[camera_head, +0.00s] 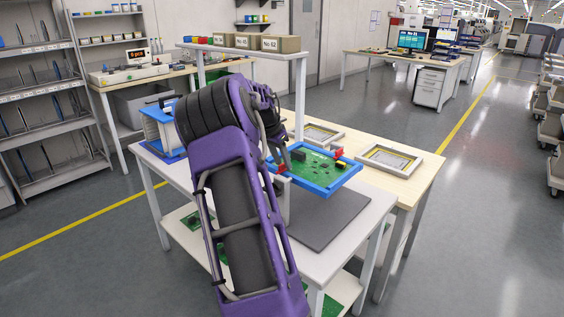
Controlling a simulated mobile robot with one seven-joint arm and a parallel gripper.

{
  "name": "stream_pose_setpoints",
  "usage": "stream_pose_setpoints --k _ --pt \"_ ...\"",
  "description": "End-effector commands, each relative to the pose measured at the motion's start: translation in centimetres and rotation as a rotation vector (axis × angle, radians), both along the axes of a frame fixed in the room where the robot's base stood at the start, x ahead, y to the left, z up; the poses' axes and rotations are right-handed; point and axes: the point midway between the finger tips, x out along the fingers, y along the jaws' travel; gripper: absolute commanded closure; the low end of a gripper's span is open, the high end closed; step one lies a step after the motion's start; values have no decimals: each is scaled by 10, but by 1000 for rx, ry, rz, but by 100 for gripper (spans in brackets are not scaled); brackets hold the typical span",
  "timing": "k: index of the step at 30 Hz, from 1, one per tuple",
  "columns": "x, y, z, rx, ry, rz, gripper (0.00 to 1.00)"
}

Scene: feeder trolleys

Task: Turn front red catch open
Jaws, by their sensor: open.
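A blue frame (322,188) holds a green circuit board (312,166) with black and yellow parts on it. The frame stands raised over the white table. One red catch (283,169) is on the frame's near left side, close to my arm. A second red catch (338,154) is on the far right side. My gripper (280,156) is small in view, at the frame's left edge just by the near red catch, and looks open. My purple arm hides part of the frame's left side. I cannot tell whether the fingers touch the catch.
A dark grey mat (330,218) lies on the white table below the frame. A wooden bench (415,181) behind carries framed panels (392,160). A shelf (245,50) with labelled boxes rises above. A blue and white rack (160,128) stands left of my arm. Open floor lies right.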

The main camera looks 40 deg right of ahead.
Motion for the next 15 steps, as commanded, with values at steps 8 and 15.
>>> stream_pose_setpoints --k 8,15 --pt "0 -1 -2 0 0 0 59" --pt "0 -1 -2 0 0 0 97"
